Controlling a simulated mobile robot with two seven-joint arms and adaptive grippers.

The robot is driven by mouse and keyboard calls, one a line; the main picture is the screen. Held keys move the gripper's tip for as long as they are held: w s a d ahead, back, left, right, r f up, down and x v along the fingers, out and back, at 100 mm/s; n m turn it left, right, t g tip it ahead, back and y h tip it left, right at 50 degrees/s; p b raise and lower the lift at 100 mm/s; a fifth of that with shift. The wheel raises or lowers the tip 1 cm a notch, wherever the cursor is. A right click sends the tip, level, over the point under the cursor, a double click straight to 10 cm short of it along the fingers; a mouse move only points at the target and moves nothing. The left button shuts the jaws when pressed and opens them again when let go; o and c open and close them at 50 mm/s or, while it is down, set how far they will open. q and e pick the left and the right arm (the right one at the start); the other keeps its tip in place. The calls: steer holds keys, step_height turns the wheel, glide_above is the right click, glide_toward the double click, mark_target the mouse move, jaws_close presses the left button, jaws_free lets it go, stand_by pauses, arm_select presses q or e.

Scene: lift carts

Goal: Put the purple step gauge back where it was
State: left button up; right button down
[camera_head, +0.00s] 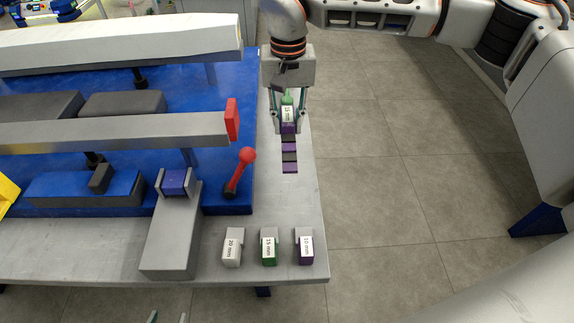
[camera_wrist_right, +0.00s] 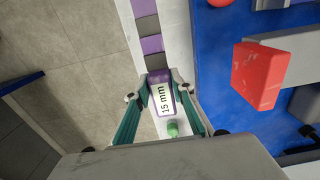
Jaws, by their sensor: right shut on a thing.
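The purple step gauge (camera_head: 290,168) has alternating purple and dark bands, a white "15 mm" label and a green knob. My right gripper (camera_head: 289,127) is shut on its labelled end, with the banded part pointing toward the front of the table. In the right wrist view the gauge (camera_wrist_right: 162,95) sits between the fingertips (camera_wrist_right: 160,82). Whether it touches the tabletop I cannot tell. My left gripper (camera_head: 167,317) shows only as two separated fingertips at the bottom edge, with nothing seen between them.
Grey "20 mm" (camera_head: 232,252), green "15 mm" (camera_head: 268,252) and purple "10 mm" (camera_head: 304,252) blocks stand along the front of the grey table (camera_head: 300,205). A red-knobbed lever (camera_head: 242,172) and a red-ended grey beam (camera_head: 120,133) are left of the gauge. Open floor lies right.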

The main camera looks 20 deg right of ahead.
step_height(320, 180, down, 9)
steer(key=shift+f+b, duration=0.1)
steer(key=shift+b, duration=0.55)
steer(key=shift+f, duration=0.3)
step_height(320, 180, down, 4)
steer(key=shift+s+r+b, duration=0.1)
steer(key=shift+r+b, duration=0.15)
steer(key=shift+b, duration=0.15)
steer(key=shift+f, duration=0.35)
arm_select(q)
steer(key=shift+w+d, duration=0.35)
steer(key=shift+d, duration=0.05)
arm_select(e)
steer(key=shift+r, duration=0.1)
steer(key=c, duration=1.7)
jaws_free()
arm_select(q)
steer(key=shift+s+f, duration=0.1)
